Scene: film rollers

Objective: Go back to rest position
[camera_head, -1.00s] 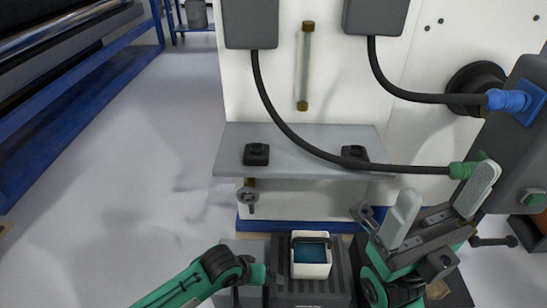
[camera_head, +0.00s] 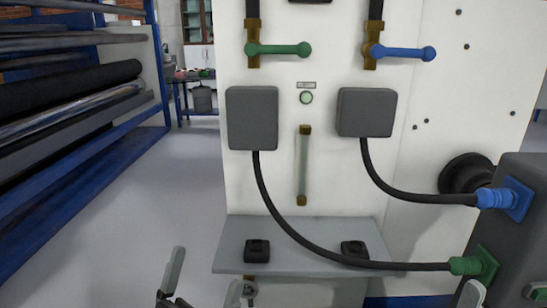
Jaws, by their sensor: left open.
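My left gripper (camera_head: 205,277) shows at the bottom edge, left of the grey shelf. Its two pale fingers stand apart with nothing seen between them, so it is open. Its arm is below the picture. At the bottom right, a pale finger-like piece of my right gripper (camera_head: 472,293) shows below the green plug. The rest of that gripper is cut off, so its jaws cannot be judged.
The grey shelf (camera_head: 300,232) juts from the white panel (camera_head: 330,180). Two black cables hang from grey boxes (camera_head: 252,118) to green (camera_head: 466,265) and blue (camera_head: 490,198) plugs on a dark box. A blue roller rack (camera_head: 85,160) stands left. Floor between is clear.

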